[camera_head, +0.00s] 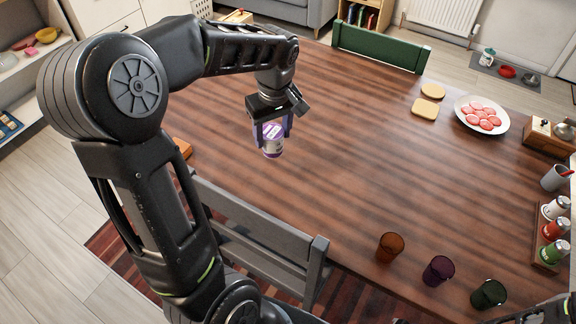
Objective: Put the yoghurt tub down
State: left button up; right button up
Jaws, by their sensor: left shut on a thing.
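The yoghurt tub (272,146) is a small white and purple tub in the head view, left of the middle. My left gripper (271,129) is shut on it, with one finger on each side, pointing down. The tub looks upright over the left part of the brown wooden table (335,160). I cannot tell whether its base touches the table top. The gripper hides the top of the tub. Of my right arm only a dark part shows at the bottom right corner; its gripper is not in view.
Orange (389,247), purple (438,270) and green (488,294) cups stand near the front edge. Jars (553,229) stand at the right. A grey chair (262,235) is at the near side. The table's middle is clear.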

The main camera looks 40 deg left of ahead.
aim_at(274, 154)
pick_arm(q)
jog(key=shift+f, duration=0.55)
jog(key=shift+w+a+f, duration=0.1)
jog(key=shift+w+f, duration=0.05)
jog(key=shift+f, duration=3.1)
jog(key=shift+f, duration=0.1)
jog(key=shift+f, duration=1.75)
